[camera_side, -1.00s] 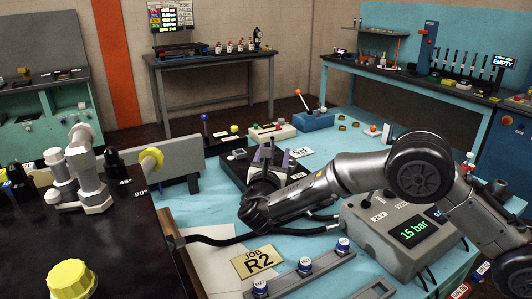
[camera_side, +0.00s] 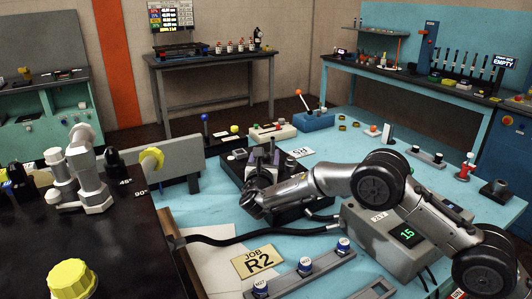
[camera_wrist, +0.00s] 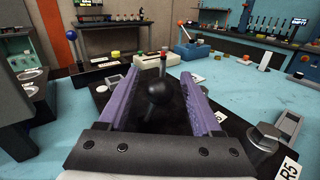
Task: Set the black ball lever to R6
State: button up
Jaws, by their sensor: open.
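The black ball lever (camera_wrist: 157,88) stands in the middle of the wrist view, its round knob between my two purple fingers. My gripper (camera_wrist: 160,78) is open, with one finger on each side of the knob. I cannot tell whether either finger touches it. In the side view my gripper (camera_side: 266,158) is over the dark lever block (camera_side: 232,168), and my wrist hides most of the lever. A card reading R5 (camera_wrist: 289,163) lies at the lower right of the wrist view. I can make out no R6 mark.
The grey pressure box (camera_side: 385,235) sits under my arm, and a black hose (camera_side: 240,239) runs across the bench.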

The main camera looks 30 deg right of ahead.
jog(key=shift+x, duration=0.9)
grip_shut()
dwell(0.9)
